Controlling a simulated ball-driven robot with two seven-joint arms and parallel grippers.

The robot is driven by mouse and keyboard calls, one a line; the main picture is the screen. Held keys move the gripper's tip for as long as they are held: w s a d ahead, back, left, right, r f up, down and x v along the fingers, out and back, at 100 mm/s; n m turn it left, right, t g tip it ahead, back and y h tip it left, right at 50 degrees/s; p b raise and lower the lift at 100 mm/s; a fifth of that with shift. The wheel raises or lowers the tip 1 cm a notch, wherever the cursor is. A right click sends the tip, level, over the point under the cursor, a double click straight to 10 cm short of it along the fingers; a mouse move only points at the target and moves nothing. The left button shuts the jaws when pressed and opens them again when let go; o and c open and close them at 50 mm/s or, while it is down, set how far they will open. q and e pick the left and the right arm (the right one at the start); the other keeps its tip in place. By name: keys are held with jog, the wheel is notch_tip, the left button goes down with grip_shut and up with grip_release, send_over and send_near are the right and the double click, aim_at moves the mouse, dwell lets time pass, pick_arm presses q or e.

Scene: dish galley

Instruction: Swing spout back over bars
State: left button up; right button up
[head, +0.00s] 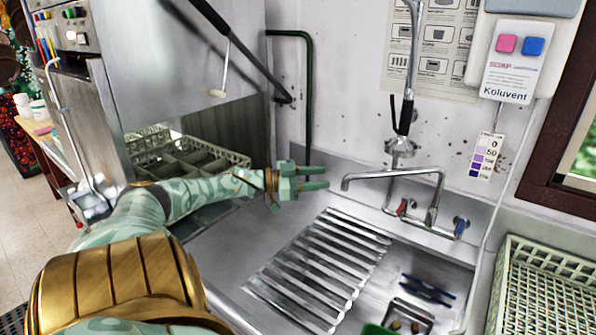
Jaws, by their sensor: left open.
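The steel spout (385,175) reaches left from the wall tap (432,207), roughly along the back wall. Its downturned tip is at its left end, behind the far edge of the bars. The bars (318,268) are a rack of parallel steel slats over the sink, in the middle of the head view. My left gripper (321,178) is open and empty, with its fingers pointing right, just left of the spout's tip. A small gap shows between them in the picture; the depth between them is hard to judge. My right gripper is not in view.
A hanging spray hose (406,85) comes down behind the spout. An open dishwasher with a dish rack (185,165) stands at left. Dark blue utensils (428,288) and a small metal dish (408,313) lie right of the bars. A pale green crate (545,285) stands at right.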

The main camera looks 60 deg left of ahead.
pick_arm(q)
jog(key=p+v, duration=0.1)
jog(key=v, duration=0.4)
jog(key=shift+a, duration=0.1)
jog(key=shift+s, duration=0.1)
dwell(0.4)
